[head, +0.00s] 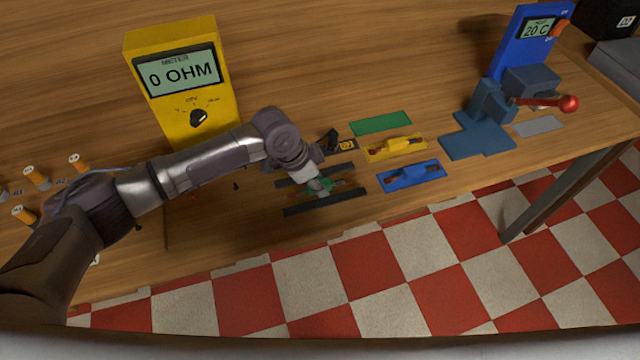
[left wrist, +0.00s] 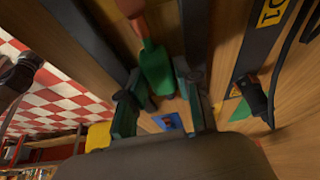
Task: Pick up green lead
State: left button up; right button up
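The green lead (head: 327,187) lies at the front of the wooden table, between two dark bars, partly hidden by my left gripper (head: 314,182). In the left wrist view the green lead (left wrist: 155,68) shows a green body with an orange-red end, lying between the two fingers of the left gripper (left wrist: 158,88). The fingers are apart, one on each side of it. I see no clear grip on the lead. The right gripper does not show clearly in either view.
A green mat (head: 381,123) lies bare behind. A yellow meter (head: 170,50) reads 0 OHM. A blue clamp stand (head: 478,135) is at the right. The table's front edge is close.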

pick_arm(q)
grip_shut()
jog(key=shift+r, duration=0.1)
